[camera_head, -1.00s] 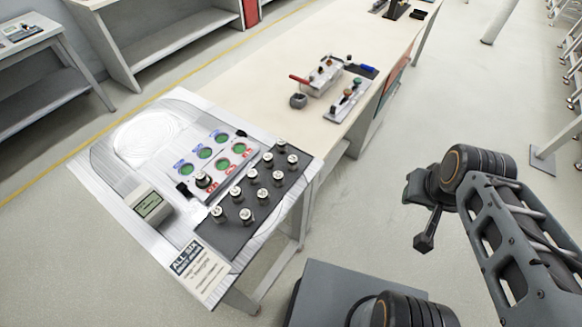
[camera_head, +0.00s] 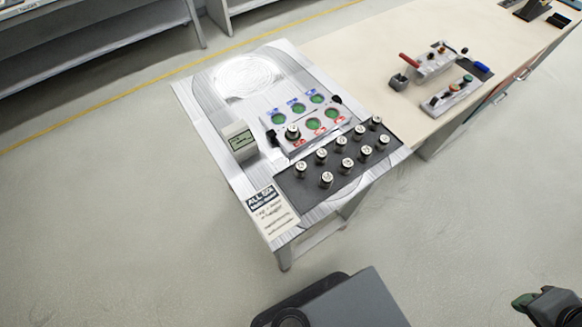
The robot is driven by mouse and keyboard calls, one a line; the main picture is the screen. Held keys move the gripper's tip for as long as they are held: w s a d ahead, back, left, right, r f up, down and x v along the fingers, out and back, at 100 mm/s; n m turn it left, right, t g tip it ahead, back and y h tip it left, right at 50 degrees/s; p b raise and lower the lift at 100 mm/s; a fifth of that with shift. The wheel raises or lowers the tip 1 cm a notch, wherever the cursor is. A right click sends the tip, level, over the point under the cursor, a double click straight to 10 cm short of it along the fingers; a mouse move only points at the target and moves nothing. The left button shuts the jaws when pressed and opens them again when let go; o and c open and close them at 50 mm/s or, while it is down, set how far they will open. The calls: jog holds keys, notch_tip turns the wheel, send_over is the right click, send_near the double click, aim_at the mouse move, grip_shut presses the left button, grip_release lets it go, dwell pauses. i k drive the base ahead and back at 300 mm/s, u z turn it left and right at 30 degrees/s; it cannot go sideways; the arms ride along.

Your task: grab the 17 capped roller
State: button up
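Several capped rollers stand upright in two rows on a dark mat (camera_head: 303,198) at the front right of a small metal-topped table. Among them are a near roller (camera_head: 326,180), a left roller (camera_head: 301,170) and a far roller (camera_head: 376,122). Another capped roller (camera_head: 292,132) stands on the panel with green round spots (camera_head: 315,137). The markings on the caps are too small to read, so I cannot tell which is 17. My gripper (camera_head: 521,302) shows only in part at the bottom right corner, far from the rollers. Its opening cannot be made out.
A grey box with a screen (camera_head: 239,141) and a printed sign (camera_head: 270,212) stand on the metal-topped table (camera_head: 196,100). A long cream bench (camera_head: 360,50) adjoins it, with switch blocks (camera_head: 450,95) on it. The floor (camera_head: 460,230) on the right is clear.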

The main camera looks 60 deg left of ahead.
aim_at(321, 156)
jog(key=k, duration=1.05)
jog(key=u, duration=1.75)
jog(key=i, duration=0.55)
